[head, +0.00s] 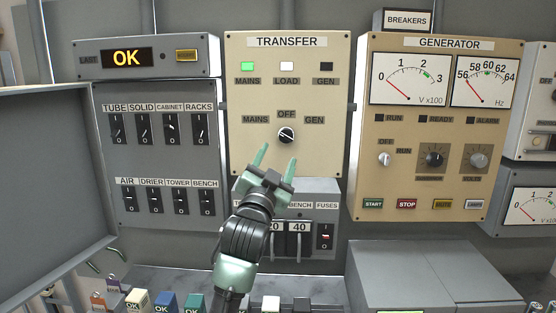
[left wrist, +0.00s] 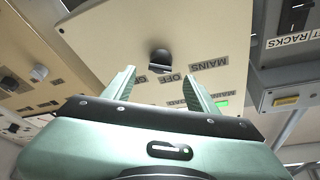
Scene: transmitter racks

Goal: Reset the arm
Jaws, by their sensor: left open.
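My left gripper (head: 275,162) is open and empty, its two green fingers pointing up in front of the lower part of the beige TRANSFER panel (head: 255,155). The green MAINS lamp (head: 248,67) and the white LOAD lamp (head: 286,67) are lit; the GEN lamp is dark. My right gripper is not in view.
A grey switch panel (head: 157,185) with two rows of rockers is at left, beside an open grey door (head: 50,180). The GENERATOR panel (head: 436,115) is at right. A grey box (head: 430,275) stands lower right.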

